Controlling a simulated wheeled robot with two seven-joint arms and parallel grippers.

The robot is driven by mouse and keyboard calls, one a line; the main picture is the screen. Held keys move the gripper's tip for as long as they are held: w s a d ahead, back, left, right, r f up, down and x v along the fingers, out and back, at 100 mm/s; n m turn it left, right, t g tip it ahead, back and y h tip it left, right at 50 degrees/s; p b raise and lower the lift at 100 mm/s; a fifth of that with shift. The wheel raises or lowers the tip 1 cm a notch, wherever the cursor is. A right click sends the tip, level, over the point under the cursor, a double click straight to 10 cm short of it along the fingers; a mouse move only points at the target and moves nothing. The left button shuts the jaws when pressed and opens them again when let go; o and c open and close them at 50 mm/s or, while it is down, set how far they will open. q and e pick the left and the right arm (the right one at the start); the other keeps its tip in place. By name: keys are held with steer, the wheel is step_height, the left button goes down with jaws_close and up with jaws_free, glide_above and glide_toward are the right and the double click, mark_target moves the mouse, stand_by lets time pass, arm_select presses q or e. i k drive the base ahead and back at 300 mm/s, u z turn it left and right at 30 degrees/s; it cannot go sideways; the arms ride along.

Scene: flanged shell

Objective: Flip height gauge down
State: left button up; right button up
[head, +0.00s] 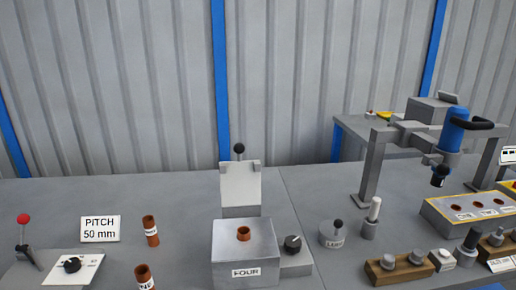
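The height gauge appears to be the light grey hinged plate (240,184) with a black ball knob (239,148) on top. It stands upright, leaning slightly back, behind a grey block (246,257) labelled FOUR. A black dial knob (292,243) is on a low base at the block's right. Neither of my grippers shows in the head view.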

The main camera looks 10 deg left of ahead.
mark_target(240, 182)
steer(key=z, duration=1.95)
steer(key=k, duration=1.05)
steer(key=u, duration=1.35)
steer(key=i, duration=0.5)
